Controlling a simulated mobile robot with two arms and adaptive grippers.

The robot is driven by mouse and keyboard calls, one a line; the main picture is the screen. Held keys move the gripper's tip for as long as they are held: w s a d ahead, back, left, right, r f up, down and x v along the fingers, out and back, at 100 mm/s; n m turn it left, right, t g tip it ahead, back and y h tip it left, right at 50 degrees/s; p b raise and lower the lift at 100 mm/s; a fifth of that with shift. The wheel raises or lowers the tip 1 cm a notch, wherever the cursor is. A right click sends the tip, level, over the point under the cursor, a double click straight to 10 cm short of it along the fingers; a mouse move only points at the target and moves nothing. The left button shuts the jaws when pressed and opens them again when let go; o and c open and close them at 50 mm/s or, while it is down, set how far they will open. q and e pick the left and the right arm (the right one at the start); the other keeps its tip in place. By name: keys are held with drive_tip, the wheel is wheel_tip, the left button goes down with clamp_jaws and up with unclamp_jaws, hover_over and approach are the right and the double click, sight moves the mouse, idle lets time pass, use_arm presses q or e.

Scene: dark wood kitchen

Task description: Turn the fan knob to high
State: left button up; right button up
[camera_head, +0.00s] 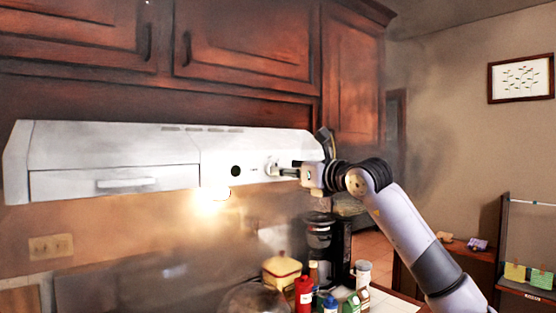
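The white range hood (120,150) hangs under the dark wood cabinets. A black round control (235,171) sits on its front face, and a light round knob (270,167) sits further right. My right gripper (281,171) is at this right knob, with its fingers pointing left at the hood face. The fingertips look at or very near the knob. They are too small to tell whether they are shut on it. The knob's markings and setting cannot be read. My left gripper is not in view.
A lit lamp (211,203) glows under the hood. Below it stand a glass lid (254,300), a yellow canister (282,269), a red bottle (304,295), other small bottles and a black coffee maker (319,240). Smoky haze hangs around. The air in front of the hood's left half is clear.

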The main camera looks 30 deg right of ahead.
drive_tip(key=shift+w+a+p, duration=0.15)
drive_tip(key=shift+w+p, duration=0.6)
drive_tip(key=shift+w, duration=1.45)
clamp_jaws()
